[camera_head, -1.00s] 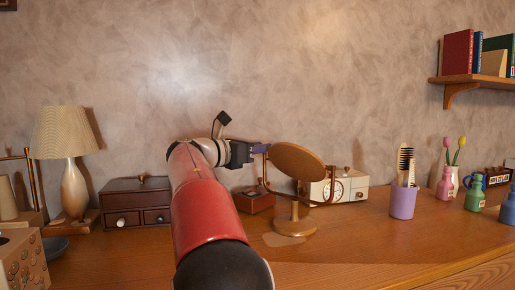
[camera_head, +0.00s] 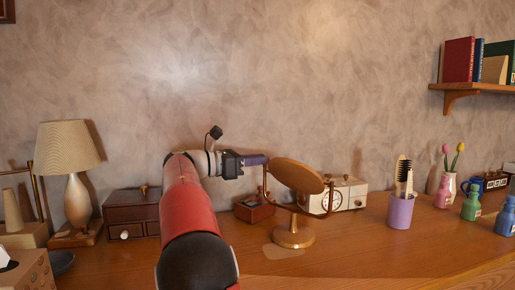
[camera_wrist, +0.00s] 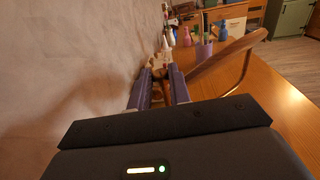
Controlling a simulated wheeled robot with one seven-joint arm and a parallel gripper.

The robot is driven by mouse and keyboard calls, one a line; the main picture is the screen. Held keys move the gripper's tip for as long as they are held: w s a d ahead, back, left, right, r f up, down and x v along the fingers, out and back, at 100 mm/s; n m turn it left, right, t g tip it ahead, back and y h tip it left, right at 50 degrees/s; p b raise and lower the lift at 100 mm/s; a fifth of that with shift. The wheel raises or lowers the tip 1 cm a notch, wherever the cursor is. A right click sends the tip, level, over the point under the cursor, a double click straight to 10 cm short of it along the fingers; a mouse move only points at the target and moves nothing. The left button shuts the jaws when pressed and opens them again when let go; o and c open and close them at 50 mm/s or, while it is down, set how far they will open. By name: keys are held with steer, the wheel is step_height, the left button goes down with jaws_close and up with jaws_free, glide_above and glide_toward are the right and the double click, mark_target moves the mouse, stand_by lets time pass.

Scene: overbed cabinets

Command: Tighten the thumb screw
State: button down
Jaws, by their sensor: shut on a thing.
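A round wooden vanity mirror (camera_head: 298,177) stands on a wooden base (camera_head: 294,238), tilted in a curved yoke. My gripper (camera_head: 265,159) is at the yoke's left upper end, beside the mirror's left edge. Its purple fingers are shut on a small brownish piece, which I take to be the thumb screw (camera_wrist: 157,73) at the pivot. The fingers hide most of it in the head view. In the wrist view the mirror's rim (camera_wrist: 222,55) curves just right of the fingers.
A small red-brown box (camera_head: 254,209) sits behind the mirror's left side. A purple cup (camera_head: 400,211) holds combs. A brown drawer chest (camera_head: 131,212) and lamp (camera_head: 76,196) stand left. The front counter is mostly clear.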

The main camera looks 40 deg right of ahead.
steer(key=shift+w+m+g+y, duration=0.1)
steer(key=shift+m+g+y, duration=0.5)
steer(key=shift+g, duration=0.4)
steer(key=c, duration=1.6)
jaws_free()
steer(key=shift+o, duration=0.2)
steer(key=v, duration=0.7)
steer(key=shift+w+a, duration=0.2)
steer(key=shift+a, duration=0.2)
